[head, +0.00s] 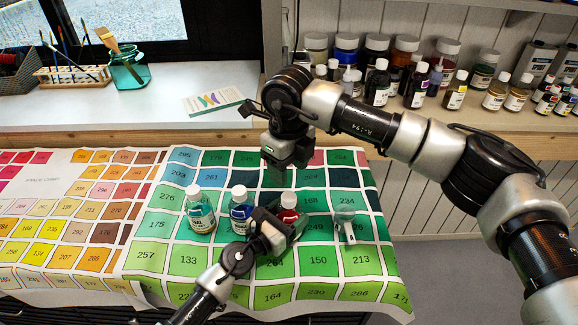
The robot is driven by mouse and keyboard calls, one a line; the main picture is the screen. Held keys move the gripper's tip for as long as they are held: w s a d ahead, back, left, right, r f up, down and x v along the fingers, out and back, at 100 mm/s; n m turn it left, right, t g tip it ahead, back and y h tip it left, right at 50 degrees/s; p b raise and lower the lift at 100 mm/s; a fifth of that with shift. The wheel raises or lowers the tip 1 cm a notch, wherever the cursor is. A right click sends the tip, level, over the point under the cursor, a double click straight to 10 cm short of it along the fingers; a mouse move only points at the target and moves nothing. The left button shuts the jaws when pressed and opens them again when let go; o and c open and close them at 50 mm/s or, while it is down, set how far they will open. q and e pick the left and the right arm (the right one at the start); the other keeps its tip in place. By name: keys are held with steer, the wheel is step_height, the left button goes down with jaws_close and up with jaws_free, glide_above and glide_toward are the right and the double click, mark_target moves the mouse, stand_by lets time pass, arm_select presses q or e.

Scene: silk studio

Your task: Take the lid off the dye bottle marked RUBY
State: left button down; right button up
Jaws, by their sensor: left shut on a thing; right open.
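A small bottle of red dye (288,214) with a white lid (289,199) stands on the colour chart; its label is hidden, so I cannot read RUBY. My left gripper (296,228) comes in low from the front and is shut on the red bottle's body, hiding its lower part. The lid is on the bottle. My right gripper (290,163) is open and empty, pointing down above and just behind the lid, apart from it.
A blue bottle (241,212) and a teal bottle (201,214), both white-lidded, stand left of the red one. A clear scoop-like item (345,224) lies to the right. Colour charts (365,262) cover the table. Shelved bottles (377,84) stand behind my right arm.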

mark_target(289, 196)
steer(key=m, duration=0.9)
steer(key=shift+m, duration=0.3)
steer(key=m, duration=0.8)
steer(key=shift+f+m, duration=0.1)
steer(key=shift+m, duration=0.3)
steer(key=shift+f, duration=3.9)
